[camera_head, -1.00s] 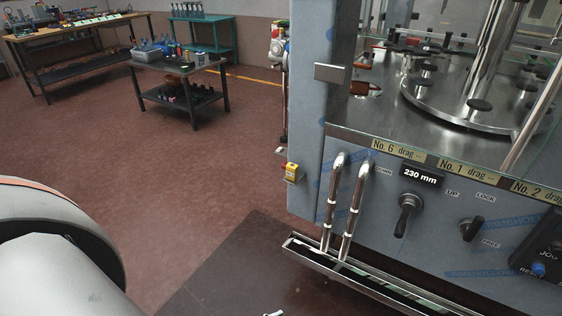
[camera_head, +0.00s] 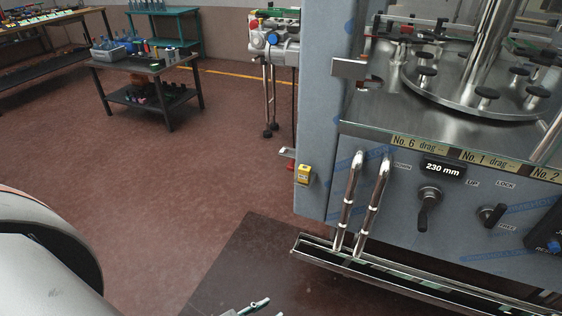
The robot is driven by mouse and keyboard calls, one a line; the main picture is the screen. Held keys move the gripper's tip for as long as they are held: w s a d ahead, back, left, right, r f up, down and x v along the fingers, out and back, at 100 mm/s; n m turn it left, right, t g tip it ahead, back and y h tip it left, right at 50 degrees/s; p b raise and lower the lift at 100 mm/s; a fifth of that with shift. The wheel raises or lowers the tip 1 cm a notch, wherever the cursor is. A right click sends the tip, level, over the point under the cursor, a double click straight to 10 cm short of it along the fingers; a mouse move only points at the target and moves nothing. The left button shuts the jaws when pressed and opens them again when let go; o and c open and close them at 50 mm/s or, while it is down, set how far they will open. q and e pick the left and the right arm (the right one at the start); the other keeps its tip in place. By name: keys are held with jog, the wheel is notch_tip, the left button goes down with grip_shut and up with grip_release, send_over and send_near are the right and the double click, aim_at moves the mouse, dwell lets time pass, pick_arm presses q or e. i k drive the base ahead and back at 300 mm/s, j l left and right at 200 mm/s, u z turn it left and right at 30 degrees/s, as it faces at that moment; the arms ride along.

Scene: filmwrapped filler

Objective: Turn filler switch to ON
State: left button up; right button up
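The filler machine (camera_head: 322,110) stands at the right, a grey-blue cabinet with a metal turntable on top. No switch on it reads ON in this view. Its front has a black knob (camera_head: 428,208) under the 230 mm display and a black LOCK/FREE knob (camera_head: 492,215). A small yellow box (camera_head: 304,174) sits on the cabinet's left corner; I cannot tell if it is a switch. A pale metallic tip, probably my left gripper (camera_head: 252,307), pokes in at the bottom edge, well apart from the machine. Most of it is out of frame. My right gripper is not in view.
A drip tray (camera_head: 312,246) with two vertical steel pipes (camera_head: 352,195) juts from the machine's front. A dark mat (camera_head: 240,262) lies before it. A low table (camera_head: 128,62) and workbenches stand at the back left. The red floor between is clear.

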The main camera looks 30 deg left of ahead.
aim_at(290, 167)
jog(key=j, duration=0.6)
jog(key=k+j+z, duration=0.15)
jog(key=j, duration=1.05)
jog(key=k+j+z, duration=0.15)
jog(key=j, duration=1.05)
jog(key=i+j+z, duration=0.1)
jog(key=z, duration=1)
jog(key=i+j+z, duration=0.1)
jog(key=j+z, duration=1.1)
jog(key=j, duration=0.55)
jog(key=j+z, duration=0.1)
jog(key=j, duration=0.35)
jog(key=k+j+z, duration=0.1)
jog(key=j, duration=0.35)
jog(key=k, duration=0.05)
